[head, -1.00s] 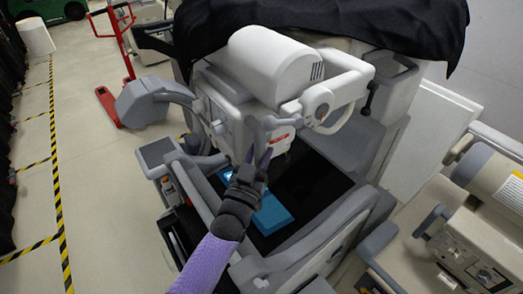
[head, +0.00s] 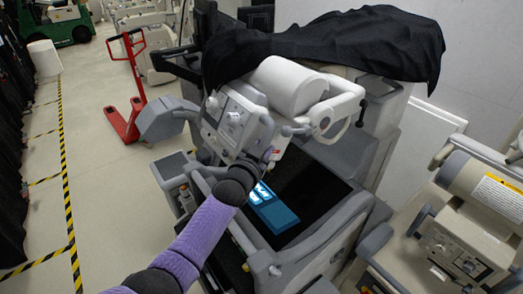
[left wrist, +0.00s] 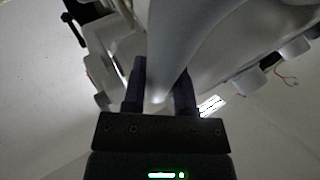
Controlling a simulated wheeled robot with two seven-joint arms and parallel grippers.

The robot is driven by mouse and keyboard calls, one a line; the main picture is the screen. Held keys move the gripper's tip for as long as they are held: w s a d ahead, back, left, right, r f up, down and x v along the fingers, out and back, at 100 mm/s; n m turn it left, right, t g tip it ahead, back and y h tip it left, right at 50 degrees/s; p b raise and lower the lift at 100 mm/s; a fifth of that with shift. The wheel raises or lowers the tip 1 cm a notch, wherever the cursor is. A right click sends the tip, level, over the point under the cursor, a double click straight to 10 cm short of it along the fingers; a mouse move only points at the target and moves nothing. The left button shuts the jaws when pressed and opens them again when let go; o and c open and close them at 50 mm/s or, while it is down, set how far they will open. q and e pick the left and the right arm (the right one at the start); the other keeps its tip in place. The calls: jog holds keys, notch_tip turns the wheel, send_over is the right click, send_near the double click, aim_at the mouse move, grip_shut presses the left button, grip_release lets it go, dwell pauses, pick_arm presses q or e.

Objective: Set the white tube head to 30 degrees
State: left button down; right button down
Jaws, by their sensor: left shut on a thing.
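The white tube head (head: 285,86) sits on the cart's arm, under the edge of a black cover. Its control box (head: 236,118) is tilted, with the knob face turned up and to the left. My left gripper (head: 266,154) is at the lower front of this box, its fingers partly hidden by my own wrist. In the left wrist view my left gripper (left wrist: 160,92) is shut on a smooth pale handle bar (left wrist: 178,42) that passes between its two dark fingers. My right gripper is not in view.
A blue-lit screen (head: 270,208) lies on the cart's dark top below my arm. The black cover (head: 340,45) drapes behind. Another beige cart (head: 470,235) stands close on the right. A red pallet jack (head: 125,120) stands at left; the floor (head: 110,210) there is clear.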

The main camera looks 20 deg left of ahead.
pick_arm(q)
jog(key=shift+r, duration=0.15)
jog(key=c, duration=0.8)
grip_release()
jog(key=shift+o, duration=0.5)
jog(key=shift+a, duration=0.1)
jog(key=shift+s, duration=0.15)
jog(key=shift+s, duration=0.35)
jog(key=s+a, duration=0.1)
jog(key=s, duration=0.8)
jog(key=shift+a+r+p, duration=0.15)
jog(key=shift+r+p, duration=0.05)
jog(key=shift+p, duration=0.1)
jog(key=shift+f, duration=0.15)
